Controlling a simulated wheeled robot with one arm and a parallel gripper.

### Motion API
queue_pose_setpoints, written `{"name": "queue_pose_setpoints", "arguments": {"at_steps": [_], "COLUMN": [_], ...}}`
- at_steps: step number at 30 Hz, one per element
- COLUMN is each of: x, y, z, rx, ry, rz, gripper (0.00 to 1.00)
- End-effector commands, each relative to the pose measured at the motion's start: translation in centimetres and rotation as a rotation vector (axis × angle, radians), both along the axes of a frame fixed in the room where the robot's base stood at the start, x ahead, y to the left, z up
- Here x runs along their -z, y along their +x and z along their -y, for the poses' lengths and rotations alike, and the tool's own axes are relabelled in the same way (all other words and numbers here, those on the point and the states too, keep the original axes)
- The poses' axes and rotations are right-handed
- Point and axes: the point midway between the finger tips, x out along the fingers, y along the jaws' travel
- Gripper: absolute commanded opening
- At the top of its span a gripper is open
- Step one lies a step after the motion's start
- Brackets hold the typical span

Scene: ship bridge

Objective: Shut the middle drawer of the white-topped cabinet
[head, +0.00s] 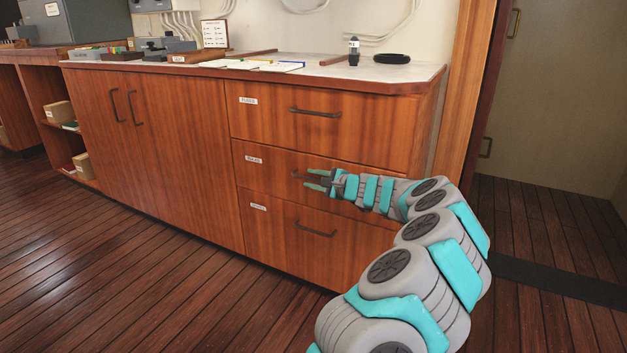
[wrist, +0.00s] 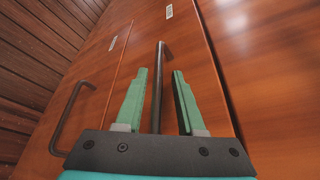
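The white-topped cabinet (head: 420,72) is wooden, with three drawers stacked on its right side. The middle drawer (head: 263,181) looks about flush with the drawers above and below in the head view; I cannot tell whether a small gap is there. Its dark bar handle (wrist: 158,85) stands between my gripper's two green fingers in the wrist view. My gripper (head: 310,179) is open at the drawer front in the head view, with the fingers on either side of the handle, apart from it in the wrist view. My gripper and arm hide the drawer's right part.
The top drawer (head: 375,125) and bottom drawer (head: 270,232) look shut. Double doors (head: 150,150) are left of the drawers. The wooden floor (head: 130,270) in front is clear.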

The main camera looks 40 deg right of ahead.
Motion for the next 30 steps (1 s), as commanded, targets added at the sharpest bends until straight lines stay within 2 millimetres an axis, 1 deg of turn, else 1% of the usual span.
{"name": "queue_pose_setpoints", "arguments": {"at_steps": [17, 20, 30], "x": [-0.1, -0.4, -1.4], "y": [-0.2, -1.1, -6.0], "z": [0.0, 0.2, 0.4], "rx": [0.0, 0.002, 0.003], "ry": [0.0, 0.0, 0.001], "rz": [0.001, 0.003, 0.002], "gripper": [0.43, 0.43, 0.43]}}
